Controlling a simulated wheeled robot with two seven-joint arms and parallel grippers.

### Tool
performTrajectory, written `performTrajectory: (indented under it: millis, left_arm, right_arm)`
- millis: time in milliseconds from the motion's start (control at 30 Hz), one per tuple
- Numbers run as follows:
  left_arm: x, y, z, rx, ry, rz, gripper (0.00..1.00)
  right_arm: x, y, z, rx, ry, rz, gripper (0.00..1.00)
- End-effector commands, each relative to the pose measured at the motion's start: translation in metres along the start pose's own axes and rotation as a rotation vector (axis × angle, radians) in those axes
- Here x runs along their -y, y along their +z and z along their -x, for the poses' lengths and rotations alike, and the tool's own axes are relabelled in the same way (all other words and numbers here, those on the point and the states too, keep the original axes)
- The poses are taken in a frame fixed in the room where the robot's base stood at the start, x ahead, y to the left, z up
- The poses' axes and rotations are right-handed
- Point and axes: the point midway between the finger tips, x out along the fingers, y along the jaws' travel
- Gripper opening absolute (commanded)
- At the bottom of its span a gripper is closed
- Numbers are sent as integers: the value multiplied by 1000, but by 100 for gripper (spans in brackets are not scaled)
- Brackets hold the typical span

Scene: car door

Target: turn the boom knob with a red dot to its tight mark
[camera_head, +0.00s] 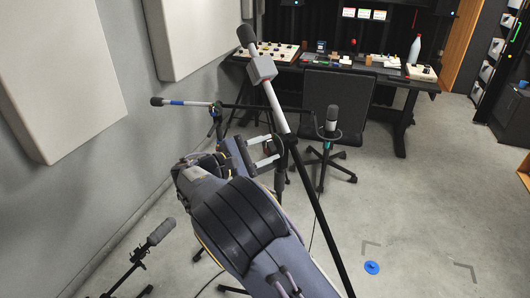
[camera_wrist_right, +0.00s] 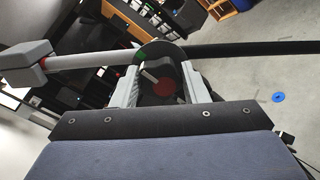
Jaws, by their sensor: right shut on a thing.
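The dark boom knob (camera_wrist_right: 178,76) with a red dot (camera_wrist_right: 164,88) sits between the fingers of my right gripper (camera_wrist_right: 161,92) in the right wrist view. The gripper is shut on the knob. A pale bar lies just left of the red dot, and a green mark (camera_wrist_right: 141,57) shows on the round clamp behind the knob. In the head view my right gripper (camera_head: 269,150) is at the clamp on the boom (camera_head: 277,106), and the knob is mostly hidden there. The boom is tilted, with a grey block (camera_head: 262,68) near its upper end. My left gripper is not in view.
Microphones stand nearby: one on the left (camera_head: 185,103), one at the right (camera_head: 332,121) and one low at the left (camera_head: 160,231). A chair (camera_head: 335,100) and desk (camera_head: 402,84) are behind. A blue disc (camera_head: 372,268) lies on open floor at the right.

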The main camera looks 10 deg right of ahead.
Motion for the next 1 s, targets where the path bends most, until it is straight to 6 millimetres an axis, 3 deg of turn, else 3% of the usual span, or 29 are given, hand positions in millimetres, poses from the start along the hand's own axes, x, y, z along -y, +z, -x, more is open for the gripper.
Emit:
performTrajectory:
  millis: [433,467,600,867,1000]
  left_arm:
    - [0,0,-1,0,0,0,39]
    - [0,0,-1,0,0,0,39]
    - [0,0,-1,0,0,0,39]
    - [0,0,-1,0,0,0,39]
    - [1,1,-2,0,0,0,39]
  right_arm:
    - [0,0,0,0,-1,-11,18]
    - [0,0,0,0,-1,-11,43]
    - [0,0,0,0,-1,-10,61]
    - [0,0,0,0,0,-10,62]
    - [0,-1,10,-1,2,-10,62]
